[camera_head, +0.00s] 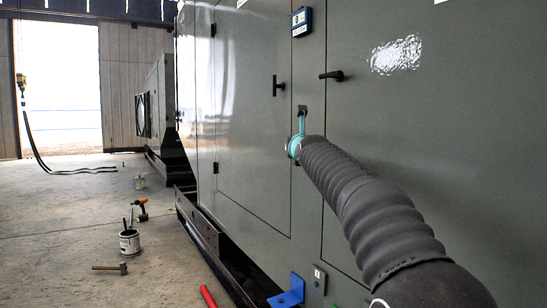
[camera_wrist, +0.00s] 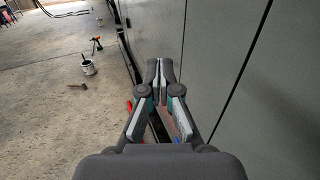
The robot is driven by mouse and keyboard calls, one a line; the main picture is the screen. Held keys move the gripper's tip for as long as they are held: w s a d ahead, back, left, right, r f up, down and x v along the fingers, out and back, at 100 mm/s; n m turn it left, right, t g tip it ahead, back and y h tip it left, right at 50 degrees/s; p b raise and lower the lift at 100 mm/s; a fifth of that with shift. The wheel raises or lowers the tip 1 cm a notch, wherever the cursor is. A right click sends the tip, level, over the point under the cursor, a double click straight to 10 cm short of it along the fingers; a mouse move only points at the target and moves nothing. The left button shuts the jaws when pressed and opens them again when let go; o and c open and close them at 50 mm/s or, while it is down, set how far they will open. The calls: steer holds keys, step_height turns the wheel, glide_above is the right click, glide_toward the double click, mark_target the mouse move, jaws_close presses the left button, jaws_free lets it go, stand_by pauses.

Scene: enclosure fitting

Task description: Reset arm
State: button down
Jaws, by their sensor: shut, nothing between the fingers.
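My gripper (camera_wrist: 158,72) is shut and empty in the wrist view, its fingertips together beside the grey enclosure wall (camera_wrist: 215,60). In the head view my arm, in a dark ribbed sleeve, reaches in from the lower right toward the grey enclosure (camera_head: 245,130). My gripper itself is mostly hidden there behind the teal wrist end. The enclosure doors are closed. One black handle (camera_head: 331,75) lies level, and another handle (camera_head: 277,85) stands upright on the door to its left.
A blue bracket (camera_head: 288,291) juts out at the enclosure's base. On the concrete floor are a hammer (camera_head: 110,267), a white bucket (camera_head: 129,243) with tools, an orange drill (camera_head: 141,209) and a red cylinder (camera_head: 208,296). The floor at left is mostly clear.

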steer(key=s+d+f+n+g+h, duration=0.1)
steer(key=s+f+n+g, duration=0.3)
steer(key=f+n, duration=0.65)
steer(key=s+d+f+n+g, duration=0.1)
steer(key=s+f+n+g, duration=0.3)
steer(key=f+n, duration=0.65)
steer(key=s+d+f+n+g+h, duration=0.1)
steer(key=s+d+f+n, duration=0.3)
steer(key=s, duration=1)
steer(key=s+d+f+n+g+h, duration=0.1)
steer(key=s+d+f+n, duration=0.3)
steer(key=s, duration=1.1)
steer(key=s+d+f+n+g+h, duration=0.1)
steer(key=s+d+f+n, duration=0.3)
steer(key=s, duration=1.1)
step_height(320, 180, down, 4)
steer(key=d+g, duration=0.1)
steer(key=d, duration=0.1)
steer(key=shift+s+d, duration=0.15)
steer(key=shift+d, duration=0.25)
